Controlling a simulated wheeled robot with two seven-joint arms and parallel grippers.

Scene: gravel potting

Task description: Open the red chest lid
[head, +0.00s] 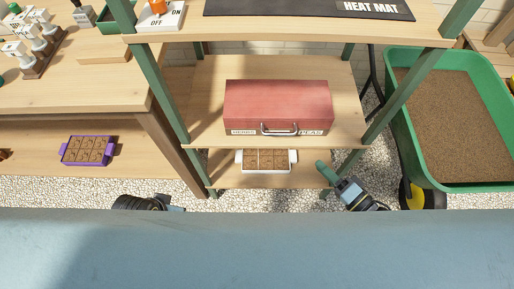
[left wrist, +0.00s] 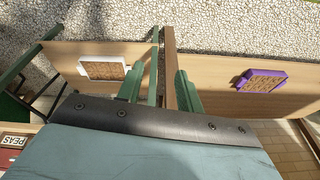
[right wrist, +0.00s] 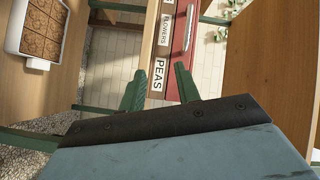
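The red chest (head: 278,100) sits on the middle shelf of the rack with its lid closed. A silver handle (head: 280,132) is on its front between two white labels, the right one reading PEAS. In the right wrist view the chest front (right wrist: 182,50) shows with the PEAS label between the fingertips. My right gripper (head: 324,170) is open and empty, in front of and below the chest's right end. My left gripper (left wrist: 159,85) is open and empty, low at the left. In the head view only its wrist and a small part show.
A white seed tray (head: 265,169) lies on the shelf below the chest. A purple tray (head: 88,163) lies on the left bench's lower shelf. Green rack posts (head: 395,95) flank the chest, and a heat mat (head: 310,8) lies above. A green soil-filled barrow (head: 392,120) stands right.

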